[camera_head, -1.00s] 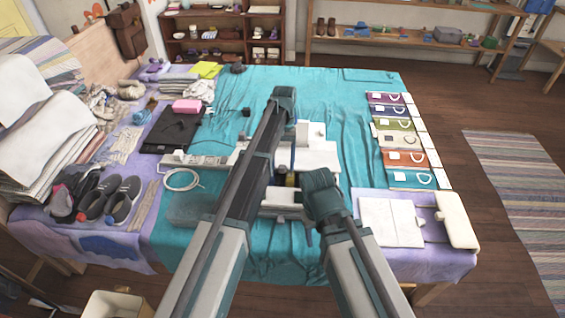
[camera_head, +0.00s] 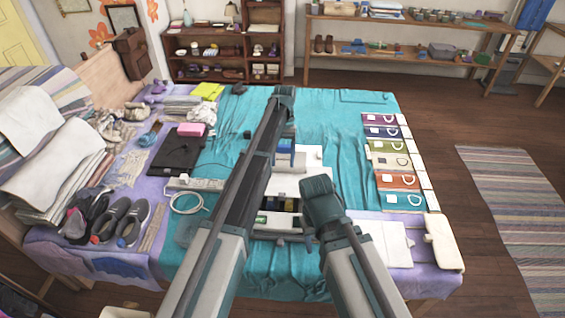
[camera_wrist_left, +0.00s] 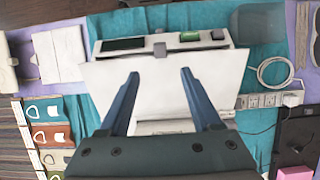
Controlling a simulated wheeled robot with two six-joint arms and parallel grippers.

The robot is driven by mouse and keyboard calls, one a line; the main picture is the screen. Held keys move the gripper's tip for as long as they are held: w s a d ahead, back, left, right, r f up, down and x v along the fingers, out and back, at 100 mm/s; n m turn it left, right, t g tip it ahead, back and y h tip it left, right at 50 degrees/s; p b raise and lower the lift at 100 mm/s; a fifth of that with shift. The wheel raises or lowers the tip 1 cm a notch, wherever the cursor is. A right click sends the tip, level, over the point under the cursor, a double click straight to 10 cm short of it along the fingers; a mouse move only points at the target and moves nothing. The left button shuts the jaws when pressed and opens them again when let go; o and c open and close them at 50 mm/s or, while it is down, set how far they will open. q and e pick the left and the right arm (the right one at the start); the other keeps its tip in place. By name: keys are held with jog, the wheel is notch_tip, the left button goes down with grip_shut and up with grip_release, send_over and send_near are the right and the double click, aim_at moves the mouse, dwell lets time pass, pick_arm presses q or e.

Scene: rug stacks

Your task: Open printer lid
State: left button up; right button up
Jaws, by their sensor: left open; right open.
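The white printer (camera_head: 262,231) stands on the teal cloth in the middle of the table, partly hidden by my arms in the head view. The left wrist view shows its front panel (camera_wrist_left: 117,44) with a dark display and a green patch. Its white lid (camera_wrist_left: 165,88) looks partly raised at the front edge; in the head view dark and yellow parts show under the lid (camera_head: 290,186). My left gripper (camera_wrist_left: 160,73) is open and empty over the lid, its fingers apart. My right gripper (camera_head: 320,195) is beside the printer's front right; its fingertips are mostly hidden.
A power strip (camera_wrist_left: 262,101) and a coiled white cable (camera_head: 188,202) lie beside the printer. A black folder (camera_head: 180,152) and shoes (camera_head: 125,220) are at left. Coloured pouches (camera_head: 392,162) and white boards (camera_head: 378,238) are at right. Teal cloth behind the printer is clear.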

pick_arm(q)
jog(key=shift+w+r, duration=0.2)
jog(key=shift+r, duration=0.35)
pick_arm(e)
jog(key=shift+r, duration=0.5)
pick_arm(q)
jog(key=shift+c, duration=0.3)
